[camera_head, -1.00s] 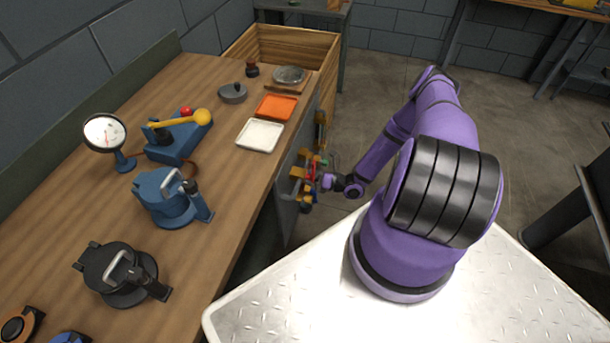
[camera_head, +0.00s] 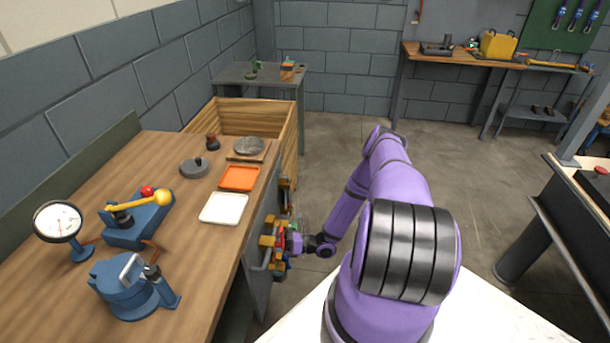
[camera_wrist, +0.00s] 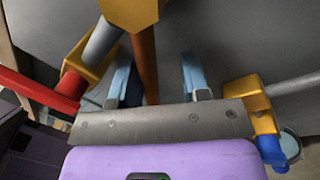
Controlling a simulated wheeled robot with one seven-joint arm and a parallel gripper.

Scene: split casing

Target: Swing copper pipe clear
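The copper pipe (camera_wrist: 146,65) runs upright in the wrist view, below a gold fitting (camera_wrist: 128,10). My gripper (camera_wrist: 155,82) is open, with one blue-padded finger on each side of the pipe. The pipe is nearer the left finger, with a clear gap to the right finger. Its lower part is hidden behind the gripper's grey bar. In the head view my gripper (camera_head: 291,243) is at the pipework on the workbench's right side, and its fingers are too small to read there.
In the wrist view, a red pipe (camera_wrist: 38,92) and gold bracket (camera_wrist: 86,66) lie left; another gold fitting (camera_wrist: 242,96), grey pipe (camera_wrist: 292,86) and blue part (camera_wrist: 268,148) lie right. A grey panel (camera_wrist: 225,40) stands behind. Open floor (camera_head: 350,130) lies beyond my arm.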

